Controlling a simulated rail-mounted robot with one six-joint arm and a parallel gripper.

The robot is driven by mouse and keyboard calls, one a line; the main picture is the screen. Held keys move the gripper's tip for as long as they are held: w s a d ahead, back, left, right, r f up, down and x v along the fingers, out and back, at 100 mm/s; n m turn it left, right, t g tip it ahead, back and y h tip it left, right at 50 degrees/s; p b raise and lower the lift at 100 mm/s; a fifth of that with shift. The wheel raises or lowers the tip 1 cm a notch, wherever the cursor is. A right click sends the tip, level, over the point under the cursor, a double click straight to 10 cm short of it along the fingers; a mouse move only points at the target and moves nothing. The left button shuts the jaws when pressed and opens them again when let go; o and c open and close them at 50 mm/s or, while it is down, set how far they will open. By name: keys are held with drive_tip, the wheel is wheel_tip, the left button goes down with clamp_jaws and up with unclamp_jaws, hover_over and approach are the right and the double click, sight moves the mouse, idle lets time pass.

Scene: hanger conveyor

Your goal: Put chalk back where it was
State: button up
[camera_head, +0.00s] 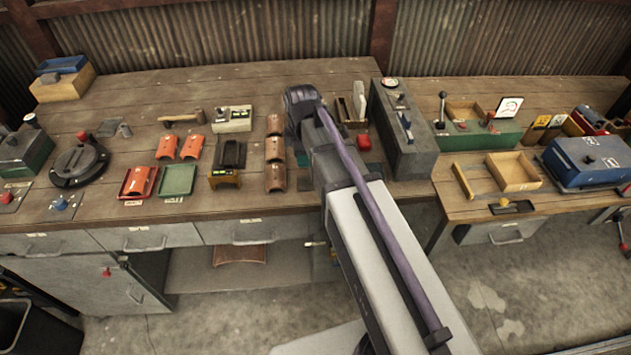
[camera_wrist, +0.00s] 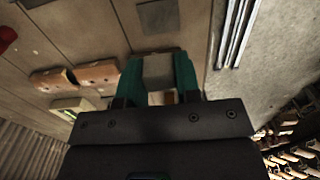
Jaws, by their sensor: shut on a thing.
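My gripper (camera_wrist: 158,80) shows in the wrist view with its two teal fingers on either side of a pale grey block (camera_wrist: 158,68). It is shut on this block, which looks like the chalk. The block is seen end-on and its lower part is hidden by the gripper body. The gripper is over the plank workbench (camera_wrist: 100,30).
A grey control box (camera_head: 400,130) stands right of my arm. Wooden holders with a white upright slab (camera_head: 358,98) and a red button (camera_head: 364,142) lie beside it. Orange tiles (camera_head: 167,147), red tray (camera_head: 138,182) and green tray (camera_head: 177,180) lie left.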

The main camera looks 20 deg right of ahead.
sight(305, 183)
wheel_tip(305, 183, down, 9)
drive_tip(key=b, duration=0.7)
drive_tip(key=shift+d+f+b, duration=0.1)
drive_tip(key=shift+f+b, duration=0.1)
drive_tip(key=shift+b, duration=0.2)
drive_tip(key=shift+r+p, duration=0.3)
drive_tip(key=shift+f, duration=0.25)
drive_tip(key=o, duration=0.9)
drive_tip(key=shift+r, duration=0.1)
wheel_tip(305, 183, up, 13)
drive_tip(key=p, duration=1.2)
drive_tip(key=shift+f, duration=0.2)
drive_tip(key=s+m, duration=1.3)
drive_tip(key=m, duration=0.2)
drive_tip(key=shift+s+f+m, duration=0.25)
drive_tip(key=shift+f+m, duration=0.05)
drive_tip(key=shift+f, duration=0.05)
